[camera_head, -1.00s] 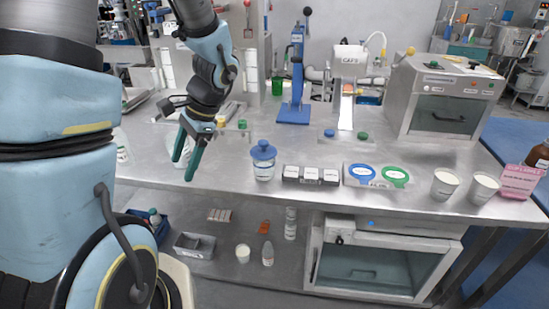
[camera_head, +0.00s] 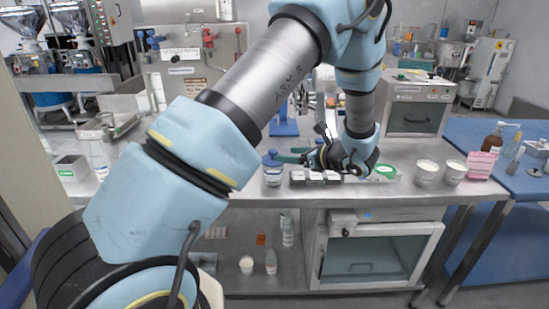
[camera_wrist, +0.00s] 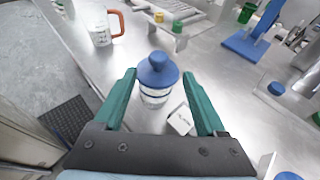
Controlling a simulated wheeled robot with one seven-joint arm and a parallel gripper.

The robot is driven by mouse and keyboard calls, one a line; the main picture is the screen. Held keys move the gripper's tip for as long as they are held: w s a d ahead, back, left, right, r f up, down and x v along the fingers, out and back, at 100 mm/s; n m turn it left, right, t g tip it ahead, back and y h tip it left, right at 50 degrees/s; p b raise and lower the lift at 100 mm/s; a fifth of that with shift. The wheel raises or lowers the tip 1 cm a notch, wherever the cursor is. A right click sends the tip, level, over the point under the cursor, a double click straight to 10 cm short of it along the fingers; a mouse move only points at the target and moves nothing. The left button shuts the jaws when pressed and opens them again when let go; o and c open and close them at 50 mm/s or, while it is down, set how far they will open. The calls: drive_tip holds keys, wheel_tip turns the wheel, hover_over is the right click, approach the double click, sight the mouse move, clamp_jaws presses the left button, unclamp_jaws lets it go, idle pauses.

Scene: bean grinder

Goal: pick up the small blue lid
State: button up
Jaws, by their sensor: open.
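The small blue lid (camera_wrist: 158,70) with a round knob sits on top of a clear jar (camera_wrist: 155,97) on the metal table, in the middle of the wrist view. In the head view the jar (camera_head: 272,179) stands near the table's front edge with the blue lid (camera_head: 270,161) on it. My gripper (camera_wrist: 160,82) has green fingers, open, one on each side of the jar and lid in the wrist view. In the head view my gripper (camera_head: 288,155) reaches level from the right toward the lid. Whether a finger touches it I cannot tell.
A beaker with an orange handle (camera_wrist: 102,32) stands farther left. White cups (camera_head: 426,172) stand at the right.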

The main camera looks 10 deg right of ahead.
sight(277, 152)
drive_tip(key=p+x, duration=0.2)
drive_tip(key=x, duration=0.1)
drive_tip(key=r+p+x, duration=0.1)
drive_tip(key=x, duration=0.1)
drive_tip(key=shift+a, duration=0.2)
drive_tip(key=shift+w+a+f, duration=0.15)
drive_tip(key=shift+w+f, duration=0.15)
clamp_jaws()
